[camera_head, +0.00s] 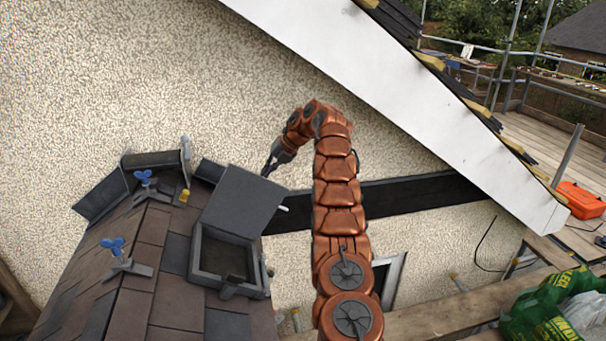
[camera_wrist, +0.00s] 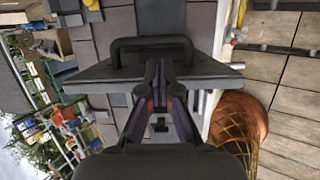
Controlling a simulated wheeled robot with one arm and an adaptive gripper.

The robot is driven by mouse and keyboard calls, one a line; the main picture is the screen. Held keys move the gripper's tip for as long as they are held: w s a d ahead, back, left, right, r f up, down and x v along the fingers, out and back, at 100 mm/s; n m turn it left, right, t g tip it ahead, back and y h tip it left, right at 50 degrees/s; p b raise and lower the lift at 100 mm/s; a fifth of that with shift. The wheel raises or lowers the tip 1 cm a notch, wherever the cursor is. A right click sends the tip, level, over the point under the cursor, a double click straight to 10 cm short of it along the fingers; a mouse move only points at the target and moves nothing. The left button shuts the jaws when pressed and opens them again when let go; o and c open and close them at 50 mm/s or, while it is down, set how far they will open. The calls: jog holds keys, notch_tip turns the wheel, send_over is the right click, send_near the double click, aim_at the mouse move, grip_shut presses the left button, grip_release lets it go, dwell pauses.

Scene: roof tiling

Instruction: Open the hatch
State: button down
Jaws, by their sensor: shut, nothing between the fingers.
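The hatch is a dark grey lid (camera_head: 243,201) standing raised and tilted up from its square frame (camera_head: 228,285) on the small tiled roof. The dark opening shows inside the frame. My gripper (camera_head: 267,170) is at the lid's upper right corner in the head view. In the wrist view my gripper (camera_wrist: 163,66) is shut and empty, its tips just in front of the lid's face (camera_wrist: 210,72), near the dark bar handle (camera_wrist: 151,42). I cannot tell whether the tips touch the lid. The handle is hidden in the head view.
Blue-knobbed clamps (camera_head: 144,178) and a yellow-handled tool (camera_head: 184,196) sit on the tiles to the left. A pebbled wall (camera_head: 150,80) stands behind, with a white sloping board (camera_head: 420,100) at right. Scaffold planks hold an orange case (camera_head: 580,200) and a green bag (camera_head: 545,315).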

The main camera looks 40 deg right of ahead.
jog(key=shift+s+d+r, duration=0.25)
jog(key=shift+s+d, duration=0.4)
jog(key=s+d, duration=0.6)
jog(key=s, duration=0.2)
jog(key=shift+d, duration=0.15)
dwell(0.3)
